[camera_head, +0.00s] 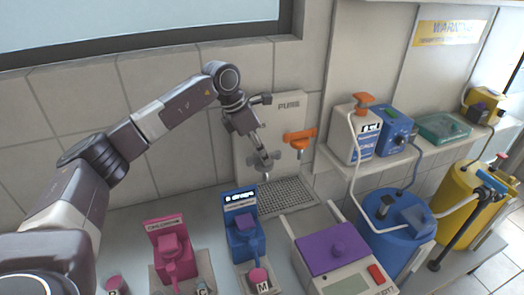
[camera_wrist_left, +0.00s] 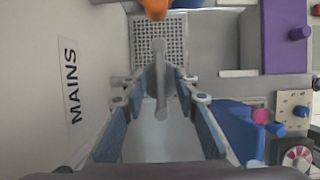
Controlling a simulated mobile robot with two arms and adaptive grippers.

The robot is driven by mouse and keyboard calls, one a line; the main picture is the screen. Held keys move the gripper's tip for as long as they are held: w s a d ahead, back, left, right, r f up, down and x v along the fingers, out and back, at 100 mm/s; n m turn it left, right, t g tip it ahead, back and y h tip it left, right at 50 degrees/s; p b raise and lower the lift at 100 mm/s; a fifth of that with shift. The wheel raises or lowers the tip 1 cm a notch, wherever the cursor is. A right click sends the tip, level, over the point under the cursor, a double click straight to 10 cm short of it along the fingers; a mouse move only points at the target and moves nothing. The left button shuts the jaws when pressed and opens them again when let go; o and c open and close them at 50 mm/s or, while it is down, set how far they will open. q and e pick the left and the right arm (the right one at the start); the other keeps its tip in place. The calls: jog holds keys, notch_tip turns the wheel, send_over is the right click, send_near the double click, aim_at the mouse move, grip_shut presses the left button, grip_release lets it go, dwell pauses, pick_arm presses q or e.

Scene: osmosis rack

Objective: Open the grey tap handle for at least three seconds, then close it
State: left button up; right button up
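The grey tap (camera_wrist_left: 158,72) shows in the left wrist view with its long handle between my left gripper's fingers (camera_wrist_left: 158,100). The fingers are apart, one on each side of the handle, with gaps visible; no firm contact shows. In the head view, my left gripper (camera_head: 266,160) is at the wall panel (camera_head: 242,140), in front of the grey tap (camera_head: 289,158), which it partly hides. The handle's exact angle is hard to tell. My right gripper is not in view.
An orange tap (camera_head: 300,139) sits just above and right of the grey one. A grated drain tray (camera_head: 285,195) lies below. A blue device (camera_head: 243,238), a pink device (camera_head: 172,256) and a purple-topped box (camera_head: 333,250) stand on the bench in front.

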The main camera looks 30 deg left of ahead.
pick_arm(q)
jog(key=c, duration=0.7)
grip_shut()
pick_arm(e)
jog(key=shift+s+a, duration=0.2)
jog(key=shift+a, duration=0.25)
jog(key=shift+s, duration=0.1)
